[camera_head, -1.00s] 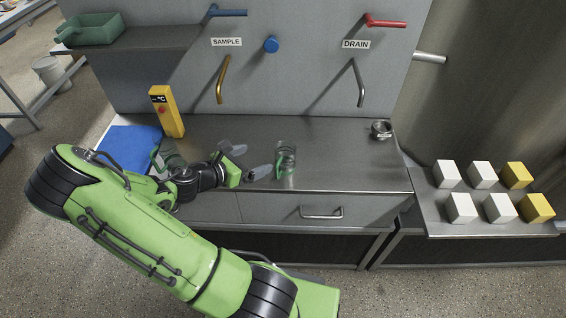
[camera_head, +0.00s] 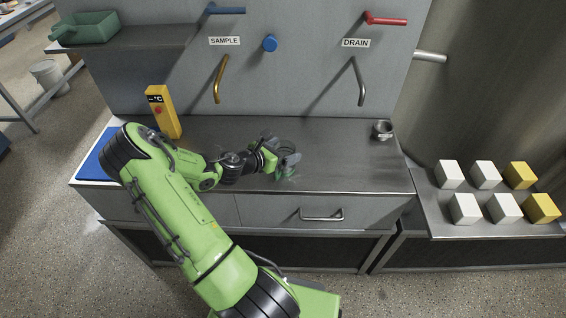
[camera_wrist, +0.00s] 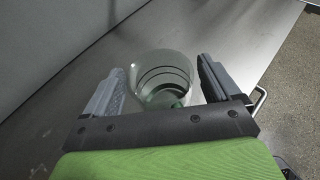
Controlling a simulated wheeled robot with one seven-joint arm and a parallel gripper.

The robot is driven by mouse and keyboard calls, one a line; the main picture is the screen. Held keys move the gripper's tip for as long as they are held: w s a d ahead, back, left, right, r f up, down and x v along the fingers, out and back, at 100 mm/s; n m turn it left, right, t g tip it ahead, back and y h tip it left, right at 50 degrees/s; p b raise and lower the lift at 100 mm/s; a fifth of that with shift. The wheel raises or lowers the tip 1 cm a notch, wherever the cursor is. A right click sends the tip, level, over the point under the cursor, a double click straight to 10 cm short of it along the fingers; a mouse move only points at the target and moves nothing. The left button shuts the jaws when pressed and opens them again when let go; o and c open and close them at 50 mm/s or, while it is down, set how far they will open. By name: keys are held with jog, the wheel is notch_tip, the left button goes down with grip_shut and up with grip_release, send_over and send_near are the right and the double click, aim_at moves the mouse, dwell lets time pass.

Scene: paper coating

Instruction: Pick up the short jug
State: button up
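The short jug is a clear glass vessel (camera_wrist: 162,72) with dark ring lines and a green part low inside. In the wrist view it stands between the two grey fingers of my gripper (camera_wrist: 165,88), with small gaps seeming to show on both sides. In the head view my gripper (camera_head: 283,162) is around the jug (camera_head: 288,149) on the steel counter, and its fingers hide part of it. My gripper is open.
The steel counter (camera_head: 340,160) is clear to the right up to a small metal cup (camera_head: 382,130). A yellow °C meter (camera_head: 163,112) and a blue mat (camera_head: 92,166) are at the left. Sample (camera_head: 220,80) and drain (camera_head: 358,82) pipes hang from the back panel.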

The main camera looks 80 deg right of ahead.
jog(key=shift+r, duration=0.1)
jog(key=c, duration=1.3)
